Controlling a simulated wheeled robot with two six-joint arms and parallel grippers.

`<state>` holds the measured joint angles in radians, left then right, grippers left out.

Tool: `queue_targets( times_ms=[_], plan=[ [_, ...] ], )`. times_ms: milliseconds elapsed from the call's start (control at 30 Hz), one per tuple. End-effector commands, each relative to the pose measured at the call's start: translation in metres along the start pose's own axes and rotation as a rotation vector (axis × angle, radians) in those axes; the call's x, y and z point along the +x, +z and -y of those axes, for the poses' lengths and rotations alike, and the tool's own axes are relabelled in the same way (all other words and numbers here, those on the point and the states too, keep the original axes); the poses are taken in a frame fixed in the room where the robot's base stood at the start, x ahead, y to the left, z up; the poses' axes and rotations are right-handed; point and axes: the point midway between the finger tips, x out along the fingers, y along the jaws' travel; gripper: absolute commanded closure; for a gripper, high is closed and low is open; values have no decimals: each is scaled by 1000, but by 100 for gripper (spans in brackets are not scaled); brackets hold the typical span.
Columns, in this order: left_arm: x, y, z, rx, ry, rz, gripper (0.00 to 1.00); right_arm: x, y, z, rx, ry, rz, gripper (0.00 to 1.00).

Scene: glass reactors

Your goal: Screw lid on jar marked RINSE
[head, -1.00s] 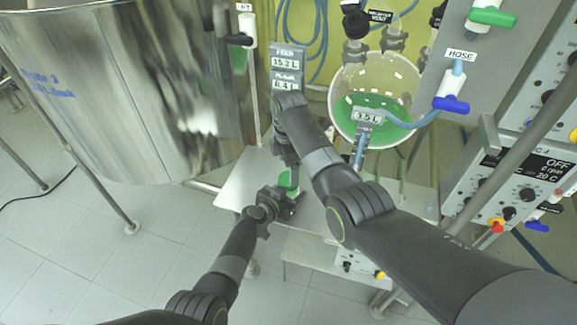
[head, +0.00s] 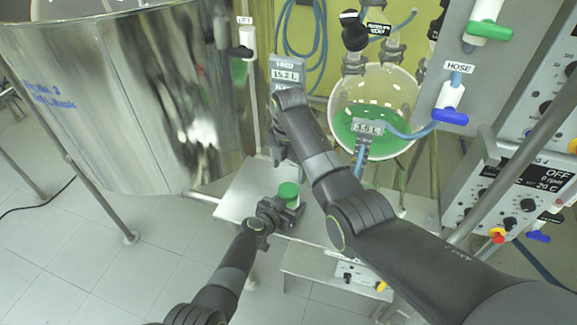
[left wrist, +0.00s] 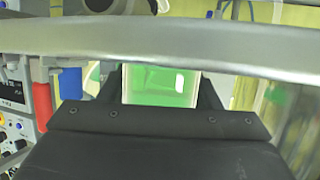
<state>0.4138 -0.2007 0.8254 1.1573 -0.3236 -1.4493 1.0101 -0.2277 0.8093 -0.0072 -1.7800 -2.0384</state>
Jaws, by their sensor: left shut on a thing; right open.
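My left gripper (head: 290,208) is shut on a jar just above or at the grey bench. The jar shows between its fingers in the left wrist view (left wrist: 160,85), clear-walled with green inside. A round green lid (head: 288,191) sits at the top of the jar in the head view; whether it is screwed tight I cannot tell. No RINSE marking is legible. My right gripper (head: 281,152) is open, above and slightly left of the lid and apart from it, partly hidden by its own wrist.
A large steel vessel (head: 130,100) stands at the left. Control panels (head: 510,190) are at the right. The bench (head: 237,195) has bare room left of the jar. A grey bar (left wrist: 160,45) crosses the wrist view.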

Motion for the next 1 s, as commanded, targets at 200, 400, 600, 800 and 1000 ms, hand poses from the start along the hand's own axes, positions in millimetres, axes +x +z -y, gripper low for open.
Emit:
queue_targets(
  times_ms=[200,400,600,800,1000],
  plan=[
    [0,1,0,0,0,2,100,6,0,0,2,-3,-2,30],
    [0,1,0,0,0,2,100,35,-1,1,2,-5,-3,30],
    [0,1,0,0,0,2,100,63,0,0,2,-3,-1,30],
    [0,1,0,0,0,2,100,77,0,0,3,-1,0,30],
    [0,1,0,0,0,2,100,80,0,0,3,0,0,30]
  ],
)
